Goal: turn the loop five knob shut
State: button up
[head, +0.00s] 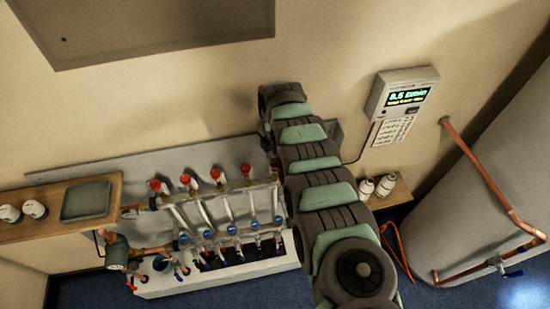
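Several blue knobs (231,230) line the lower bar; the rightmost blue knob (278,219) shows just left of my arm. I cannot make out loop numbers, so I cannot tell which knob is loop five. My arm covers the right end of the upper bar, and any knob there is hidden. My gripper is not visible; my arm runs from the bottom right up to the wall.
A wooden shelf (98,214) with white containers and a grey tray (87,200) is at left. A small shelf with white containers (376,186) is right of my arm. A lit wall meter (403,95) hangs above it. A large tank (475,200) with copper pipe fills the right.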

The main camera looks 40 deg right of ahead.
grip_shut()
jog(key=shift+m, duration=0.4)
jog(key=m, duration=0.3)
jog(key=shift+a+p, duration=0.1)
jog(key=shift+p, duration=0.3)
jog(key=m, duration=0.4)
jog(key=shift+w, duration=0.1)
jog(key=m+b, duration=0.1)
jog(key=m, duration=0.1)
jog(key=shift+f+m, duration=0.1)
jog(key=shift+m, duration=0.3)
jog(key=m+b, duration=0.1)
jog(key=m, duration=0.2)
jog(key=shift+m, duration=0.3)
jog(key=m+b, duration=0.1)
jog(key=m, duration=0.3)
jog(key=shift+m+b, duration=0.4)
jog(key=shift+m, duration=0.9)
